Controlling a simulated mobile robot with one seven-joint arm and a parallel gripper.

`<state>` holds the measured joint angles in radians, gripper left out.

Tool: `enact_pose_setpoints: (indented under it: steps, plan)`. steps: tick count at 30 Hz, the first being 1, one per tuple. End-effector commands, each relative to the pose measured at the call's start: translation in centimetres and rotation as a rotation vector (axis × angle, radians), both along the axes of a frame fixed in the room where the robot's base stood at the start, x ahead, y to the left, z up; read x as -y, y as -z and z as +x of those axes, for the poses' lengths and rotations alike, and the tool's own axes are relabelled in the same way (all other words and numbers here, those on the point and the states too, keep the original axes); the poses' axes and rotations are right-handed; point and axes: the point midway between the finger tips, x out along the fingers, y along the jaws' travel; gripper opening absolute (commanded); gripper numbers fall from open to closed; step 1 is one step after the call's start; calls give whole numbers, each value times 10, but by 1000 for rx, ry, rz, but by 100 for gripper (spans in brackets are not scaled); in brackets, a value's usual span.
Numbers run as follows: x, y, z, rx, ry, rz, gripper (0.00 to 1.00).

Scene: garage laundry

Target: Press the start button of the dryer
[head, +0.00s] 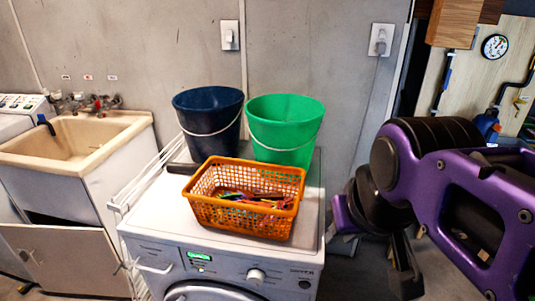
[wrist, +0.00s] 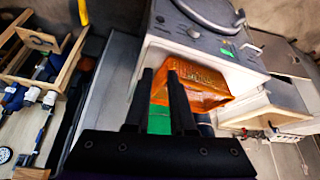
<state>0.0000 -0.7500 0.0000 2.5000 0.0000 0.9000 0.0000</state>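The dryer (head: 145,215) is a white front-loading machine with its control panel along the upper front edge. The panel has a lit green display (head: 199,256), a round knob (head: 256,276) and a small dark round button (head: 304,284) at the right end. I cannot tell for certain which control is the start button. The dryer panel (wrist: 180,40) shows upside down at the top of the wrist view. My gripper (wrist: 160,73) is open and empty, its two dark fingers apart. In the head view my gripper (head: 405,272) is right of the dryer, apart from it.
An orange basket (head: 215,215) with colorful items, a dark blue bucket (head: 205,105) and a green bucket (head: 285,105) stand on the dryer. A white drying rack (head: 140,185) and a sink (head: 125,125) are at left. Shelves with tools (wrist: 40,70) show in the wrist view.

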Motion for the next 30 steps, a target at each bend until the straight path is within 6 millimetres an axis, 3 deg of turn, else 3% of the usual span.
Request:
enact_pose_setpoints:
  steps: [1, 3, 30]
  plan:
    - [0, 0, 0, 0, 0, 0, 12]
    - [0, 0, 0, 0, 0, 0, 0]
    - [0, 0, 0, 0, 0, 0, 0]
